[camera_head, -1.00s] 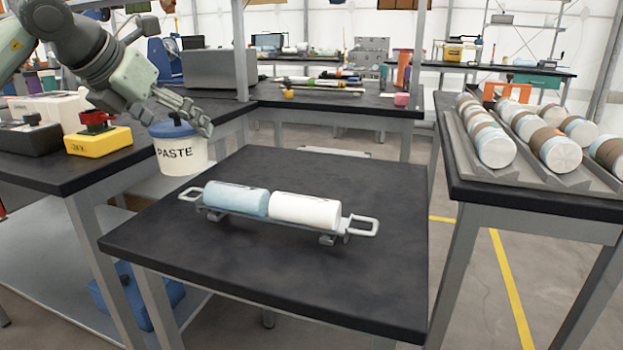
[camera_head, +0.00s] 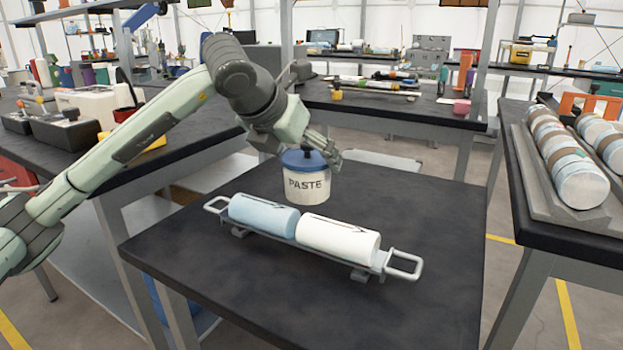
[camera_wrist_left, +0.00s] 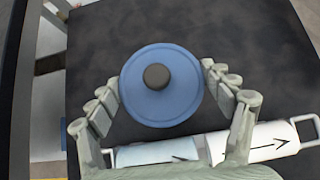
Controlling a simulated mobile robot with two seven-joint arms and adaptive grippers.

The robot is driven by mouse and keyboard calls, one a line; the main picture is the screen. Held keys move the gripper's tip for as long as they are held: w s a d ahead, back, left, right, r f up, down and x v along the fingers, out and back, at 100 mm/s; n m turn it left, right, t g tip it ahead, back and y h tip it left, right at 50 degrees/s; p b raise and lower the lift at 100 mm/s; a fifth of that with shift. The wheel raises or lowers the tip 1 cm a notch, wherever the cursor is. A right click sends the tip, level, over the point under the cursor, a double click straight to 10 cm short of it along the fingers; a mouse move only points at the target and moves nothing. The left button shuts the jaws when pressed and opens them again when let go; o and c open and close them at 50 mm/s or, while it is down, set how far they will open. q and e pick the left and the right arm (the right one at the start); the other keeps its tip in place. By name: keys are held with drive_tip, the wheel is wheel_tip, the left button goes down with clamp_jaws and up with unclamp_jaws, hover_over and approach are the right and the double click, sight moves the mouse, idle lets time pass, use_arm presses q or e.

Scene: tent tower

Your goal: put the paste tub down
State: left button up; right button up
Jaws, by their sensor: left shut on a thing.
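The paste tub (camera_head: 306,186) is white with a blue lid and the word PASTE on its side. My left gripper (camera_head: 321,152) is shut on it from above and holds it upright over the black table (camera_head: 420,215), behind the tray with two cylinders. I cannot tell whether its base touches the table. In the left wrist view the round blue lid (camera_wrist_left: 161,86) with its dark knob lies between the fingers of my left gripper (camera_wrist_left: 162,90); the tub's body is hidden under the lid. My right gripper is not in view.
A handled tray (camera_head: 402,266) holds a pale blue cylinder (camera_head: 263,215) and a white cylinder (camera_head: 338,238) close in front of the tub. The table is bare to the right of the tub and at the front. A side bench (camera_head: 515,190) with banded cylinders stands at right.

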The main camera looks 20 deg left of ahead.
sight(311, 180)
use_arm(q)
drive_tip(key=shift+w+d+f, duration=0.1)
drive_tip(key=shift+d+f, duration=0.25)
drive_tip(key=shift+d, duration=0.05)
drive_tip(key=shift+f, duration=1.8)
drive_tip(key=shift+f, duration=0.1)
drive_tip(key=o, duration=1.4)
drive_tip(key=shift+c, duration=0.2)
